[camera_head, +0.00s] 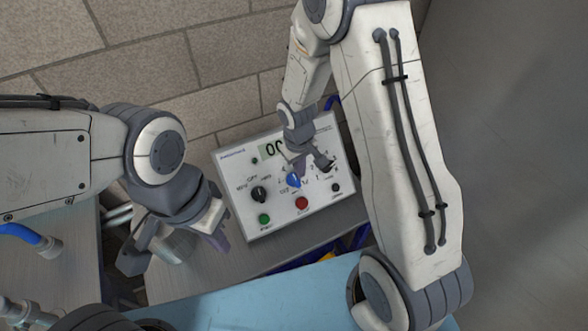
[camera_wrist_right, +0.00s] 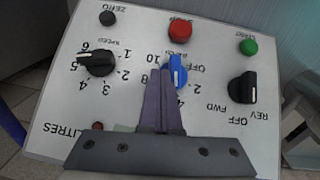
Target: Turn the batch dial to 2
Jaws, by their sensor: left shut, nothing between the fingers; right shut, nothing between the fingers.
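The batch dial (camera_head: 293,180) is a blue knob on a tilted white control panel, and it also shows in the right wrist view (camera_wrist_right: 177,70). A pale pointer mark shows on it; which number it points to is unclear. Printed marks including OFF and 2 surround it. My right gripper (camera_head: 299,168) is over the panel with its fingers shut. In the right wrist view its fingertips (camera_wrist_right: 160,76) overlap the dial's edge; I cannot tell whether they touch. My left gripper (camera_head: 219,240) is shut and empty, left of the panel.
The panel (camera_head: 250,222) also has a display (camera_head: 271,150), a black mode knob (camera_head: 259,194), a black speed knob (camera_wrist_right: 97,63), a green button (camera_head: 264,219) and a red button (camera_head: 302,203). A metal vessel (camera_head: 176,247) stands near my left gripper. A brick wall rises behind.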

